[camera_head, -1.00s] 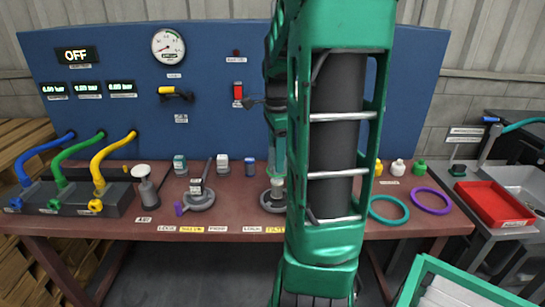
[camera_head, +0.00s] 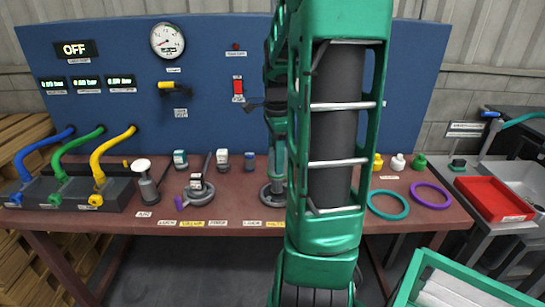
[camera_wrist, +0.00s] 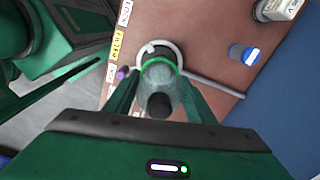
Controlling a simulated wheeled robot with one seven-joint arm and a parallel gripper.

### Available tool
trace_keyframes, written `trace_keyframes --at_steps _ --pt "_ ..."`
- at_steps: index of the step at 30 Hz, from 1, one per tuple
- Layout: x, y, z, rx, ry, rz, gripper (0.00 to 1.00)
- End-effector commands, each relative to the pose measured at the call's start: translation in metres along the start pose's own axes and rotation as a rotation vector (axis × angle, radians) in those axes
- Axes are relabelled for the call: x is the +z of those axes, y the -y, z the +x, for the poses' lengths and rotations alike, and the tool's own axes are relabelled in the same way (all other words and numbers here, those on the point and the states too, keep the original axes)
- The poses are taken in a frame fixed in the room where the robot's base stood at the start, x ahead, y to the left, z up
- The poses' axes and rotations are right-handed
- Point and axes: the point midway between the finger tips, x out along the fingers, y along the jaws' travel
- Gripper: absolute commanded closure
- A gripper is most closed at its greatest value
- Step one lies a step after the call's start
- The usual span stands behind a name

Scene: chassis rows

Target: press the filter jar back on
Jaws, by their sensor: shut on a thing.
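The filter jar (camera_wrist: 160,76) is a clear, greenish jar with a green ring and a dark knob on the near end. In the wrist view it stands between the two green fingers of my gripper (camera_wrist: 158,88), which is shut on it. A pale round holder (camera_wrist: 143,50) lies around or just under the jar's far end; I cannot tell whether they touch.
The red-brown bench (camera_head: 235,197) carries another grey holder with a lever (camera_head: 198,190), a pump-like part (camera_head: 147,180) and several small bottles. Teal (camera_head: 388,204) and purple (camera_head: 431,195) rings lie right of my arm. A blue panel (camera_head: 215,120) stands behind. A blue-capped bottle (camera_wrist: 243,53) is near the jar.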

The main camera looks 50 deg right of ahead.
Motion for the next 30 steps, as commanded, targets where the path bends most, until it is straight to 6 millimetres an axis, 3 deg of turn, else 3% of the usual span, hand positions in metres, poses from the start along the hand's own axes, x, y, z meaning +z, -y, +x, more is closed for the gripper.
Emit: trace_keyframes --at_steps 30 --pt "0.000 0.000 0.026 0.000 0.000 0.000 0.74"
